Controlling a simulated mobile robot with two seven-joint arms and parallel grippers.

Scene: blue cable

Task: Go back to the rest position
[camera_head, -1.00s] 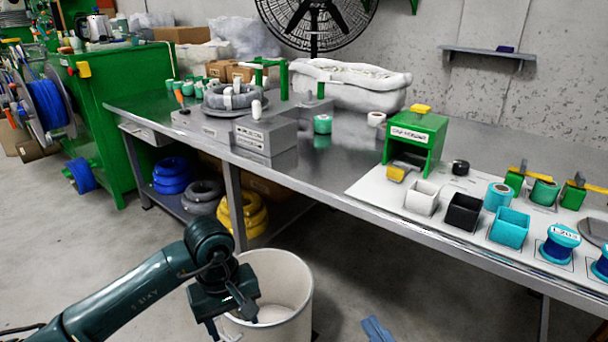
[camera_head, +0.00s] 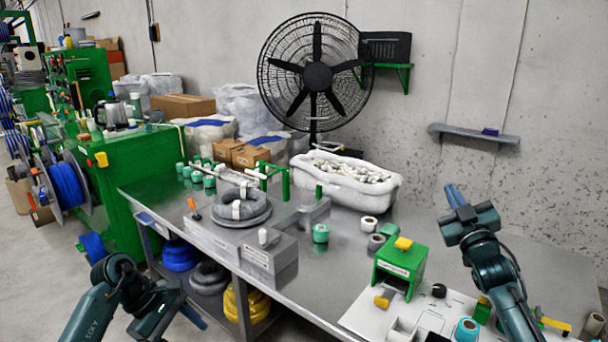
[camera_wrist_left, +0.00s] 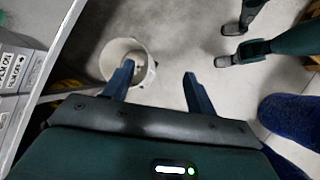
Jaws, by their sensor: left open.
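My left gripper (camera_head: 178,308) is low at the left in the head view, in front of the workbench (camera_head: 330,245). My right gripper (camera_head: 456,196) is raised at the right above the bench, pointing up, against the wall. Its fingers are seen too nearly edge-on to tell their opening. No object shows in it.
A white bin (camera_wrist_left: 150,75) stands on the floor beyond the left fingers. The bench carries a grey coil on a fixture (camera_head: 235,212), a green box stand (camera_head: 402,262) and a white tub (camera_head: 345,182). Blue coils (camera_head: 180,254) and yellow coils (camera_head: 245,303) lie underneath. A fan (camera_head: 314,75) stands behind.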

